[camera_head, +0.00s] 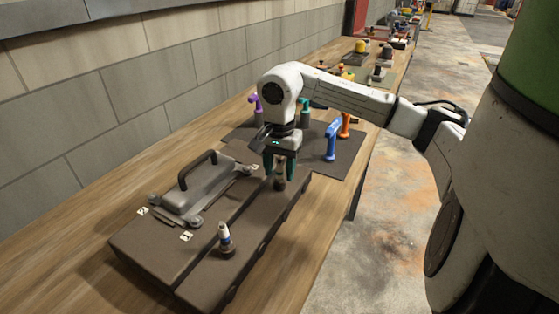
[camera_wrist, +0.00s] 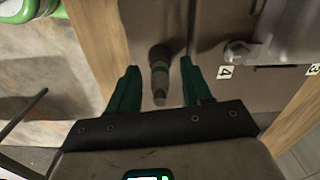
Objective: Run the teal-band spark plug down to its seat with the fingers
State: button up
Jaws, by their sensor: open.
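The teal-band spark plug (camera_wrist: 160,82) is a dark grey upright piece with a thin teal ring, standing on the brown engine block (camera_wrist: 208,20). In the head view the plug (camera_head: 280,184) shows just below my fingers, near the block's far end. My gripper (camera_wrist: 160,70) is open, its two green fingers on either side of the plug with a gap on each side. In the head view my gripper (camera_head: 281,170) points down over the plug. The plug's lower end and its hole cannot be made out clearly.
A white-topped plug with a blue band (camera_head: 225,240) stands nearer on the engine block. A grey cover with a black handle (camera_head: 192,185) lies left of it. Behind, purple, green, blue (camera_head: 332,140) and orange (camera_head: 345,126) tools stand on a dark mat (camera_head: 352,158).

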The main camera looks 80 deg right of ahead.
grip_shut()
dwell(0.4)
jog(key=shift+m+b, duration=0.45)
jog(key=shift+m, duration=0.35)
grip_release()
jog(key=shift+r, duration=0.1)
notch_tip(320, 180, up, 11)
jog(key=shift+f+b, duration=0.2)
jog(key=shift+b, duration=0.55)
